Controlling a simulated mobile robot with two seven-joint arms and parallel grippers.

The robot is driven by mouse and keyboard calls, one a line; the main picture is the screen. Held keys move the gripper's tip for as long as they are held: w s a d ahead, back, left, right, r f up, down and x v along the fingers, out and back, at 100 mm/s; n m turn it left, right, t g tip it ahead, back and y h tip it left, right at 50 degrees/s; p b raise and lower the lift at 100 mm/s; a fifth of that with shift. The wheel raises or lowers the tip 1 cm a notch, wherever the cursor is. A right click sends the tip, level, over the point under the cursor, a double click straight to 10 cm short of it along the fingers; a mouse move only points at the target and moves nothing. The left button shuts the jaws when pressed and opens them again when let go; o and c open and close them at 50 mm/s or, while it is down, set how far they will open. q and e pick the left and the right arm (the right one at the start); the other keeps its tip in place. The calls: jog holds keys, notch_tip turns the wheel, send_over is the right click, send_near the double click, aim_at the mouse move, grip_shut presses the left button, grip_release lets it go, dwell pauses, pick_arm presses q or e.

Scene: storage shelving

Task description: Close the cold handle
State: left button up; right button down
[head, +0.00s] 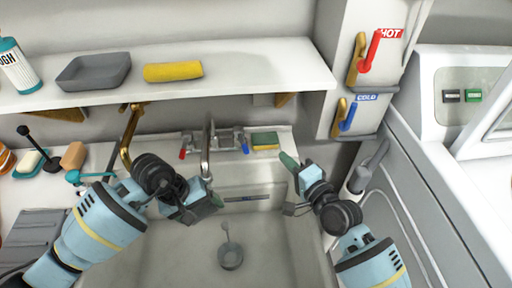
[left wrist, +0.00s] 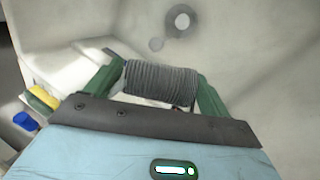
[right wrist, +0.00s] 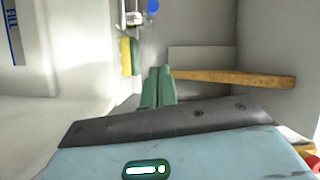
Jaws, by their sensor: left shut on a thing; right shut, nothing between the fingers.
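A blue lever (head: 348,116) sits under the COLD label on the right wall panel, on a wooden backing, leaning slightly off vertical. Another blue handle (head: 245,148) is on the right of the sink faucet; it also shows in the left wrist view (left wrist: 27,121). My left gripper (head: 212,204) is over the sink, its green fingers shut on a grey ribbed cylinder (left wrist: 160,82). My right gripper (head: 289,160) is shut and empty near the sink's right back corner, below and left of the COLD lever and apart from it. Its closed fingers show in the right wrist view (right wrist: 157,90).
A red lever (head: 370,50) under the HOT label is above the COLD lever. A white shelf (head: 230,65) with a grey tray (head: 93,71) and yellow cloth (head: 173,71) spans the back. A sponge (head: 265,140) lies behind the sink basin (head: 270,240). A wooden bracket (right wrist: 240,78) shows.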

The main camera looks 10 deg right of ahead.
aim_at(242, 140)
jog(key=w+a+f, duration=0.1)
jog(key=w+a, duration=0.5)
jog(key=a, duration=0.1)
jog(key=shift+w+a, duration=0.2)
jog(key=shift+a, duration=0.05)
dwell(0.4)
jog(key=shift+s+a+m+t+h, duration=0.2)
jog(key=shift+a+m+h, duration=0.1)
jog(key=shift+a+h, duration=0.15)
jog(key=shift+s+a+m+t+h, duration=0.2)
jog(key=shift+a+m+h, duration=0.15)
jog(key=shift+a, duration=0.15)
jog(key=shift+f, duration=0.1)
